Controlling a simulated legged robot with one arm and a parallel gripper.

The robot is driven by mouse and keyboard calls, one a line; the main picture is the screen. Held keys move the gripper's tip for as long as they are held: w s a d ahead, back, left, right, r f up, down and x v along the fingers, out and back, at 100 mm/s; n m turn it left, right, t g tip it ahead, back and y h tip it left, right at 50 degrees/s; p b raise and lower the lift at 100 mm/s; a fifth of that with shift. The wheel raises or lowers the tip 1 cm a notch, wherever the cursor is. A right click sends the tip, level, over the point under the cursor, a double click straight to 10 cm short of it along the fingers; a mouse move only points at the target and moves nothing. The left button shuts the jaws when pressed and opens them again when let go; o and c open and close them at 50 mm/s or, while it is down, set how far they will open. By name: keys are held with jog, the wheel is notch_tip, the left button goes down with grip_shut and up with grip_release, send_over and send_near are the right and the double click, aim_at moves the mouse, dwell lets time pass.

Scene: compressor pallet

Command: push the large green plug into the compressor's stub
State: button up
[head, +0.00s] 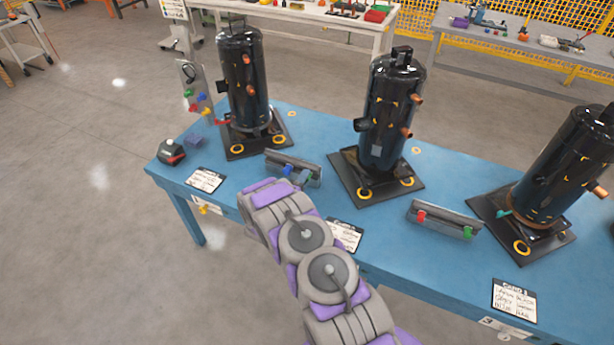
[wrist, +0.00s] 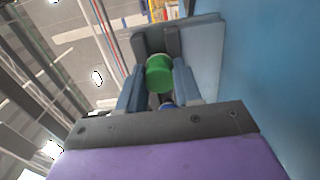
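In the wrist view the green plug (wrist: 160,73) sits between the two blue-grey fingers of my gripper (wrist: 159,85). The fingers flank it closely on both sides; whether they press on it is not clear. A grey holder (wrist: 205,50) stands just beyond the plug, and a bit of blue shows below it. In the head view my arm reaches to the left holder (head: 293,165), and its own links hide my gripper. Three black compressors stand on dark bases: left (head: 245,80), middle (head: 390,115), right (head: 565,165). Copper-coloured stubs (head: 406,132) stick out of their sides.
The blue table (head: 310,125) carries a second holder (head: 445,220) with red and green plugs at right, several label cards (head: 206,180) and a dark red-marked device (head: 172,152) at left. An upright board (head: 193,85) with coloured plugs stands behind. Other benches stand farther back.

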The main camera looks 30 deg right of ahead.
grip_shut()
jog(key=shift+a, duration=0.1)
jog(key=shift+p+v, duration=1.15)
jog(key=shift+v, duration=1.8)
